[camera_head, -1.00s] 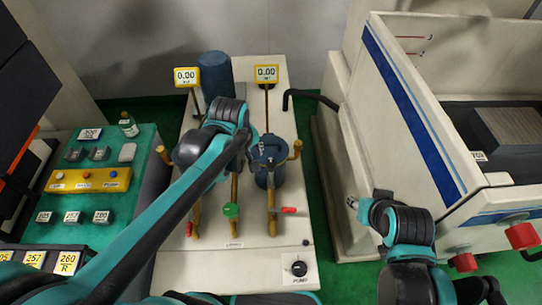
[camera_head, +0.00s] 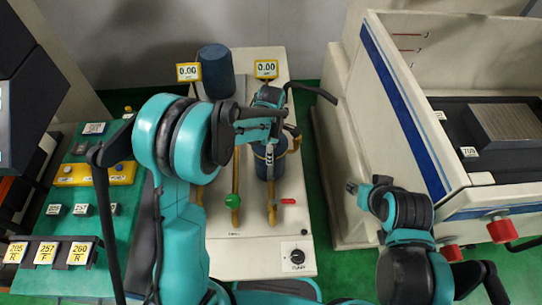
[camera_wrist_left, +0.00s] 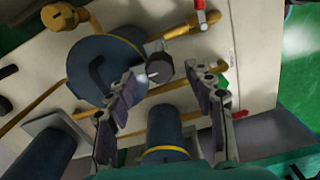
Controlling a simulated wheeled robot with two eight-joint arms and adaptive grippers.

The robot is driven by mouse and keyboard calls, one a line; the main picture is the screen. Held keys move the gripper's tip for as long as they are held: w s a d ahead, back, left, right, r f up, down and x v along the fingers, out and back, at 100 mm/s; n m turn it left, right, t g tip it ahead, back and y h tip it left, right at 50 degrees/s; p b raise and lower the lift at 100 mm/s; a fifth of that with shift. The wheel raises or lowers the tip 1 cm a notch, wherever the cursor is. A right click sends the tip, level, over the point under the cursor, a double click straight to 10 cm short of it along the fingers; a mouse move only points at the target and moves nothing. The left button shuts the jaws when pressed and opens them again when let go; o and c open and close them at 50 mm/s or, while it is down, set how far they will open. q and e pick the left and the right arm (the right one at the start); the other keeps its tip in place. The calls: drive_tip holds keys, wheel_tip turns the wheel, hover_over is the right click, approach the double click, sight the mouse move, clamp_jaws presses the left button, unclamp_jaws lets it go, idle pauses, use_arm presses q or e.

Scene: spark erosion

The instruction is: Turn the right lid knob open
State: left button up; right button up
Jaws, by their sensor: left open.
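The right canister (camera_head: 270,163) is dark blue and stands on the white pump bench. Its round lid (camera_wrist_left: 108,62) shows in the left wrist view, with a dark knob (camera_wrist_left: 158,68) at its edge. My left gripper (camera_wrist_left: 172,80) is open, with its two fingers apart. The knob lies between the fingertips in that view, closer to the left finger; I cannot tell whether they touch. In the head view my left arm covers the left canister and part of the right one. My right gripper (camera_head: 352,187) is away to the right, near the white machine, too small to read.
A green-handled valve (camera_head: 233,201) and a red-handled valve (camera_head: 288,201) sit on pipes at the bench front. Two yellow gauges (camera_head: 266,69) stand behind. A blue cylinder (camera_head: 217,72) stands at the back. A black hose bends behind the right canister.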

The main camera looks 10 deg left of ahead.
use_arm(q)
drive_tip(key=shift+f, duration=1.4)
drive_tip(key=c, duration=1.2)
drive_tip(key=shift+o, duration=0.2)
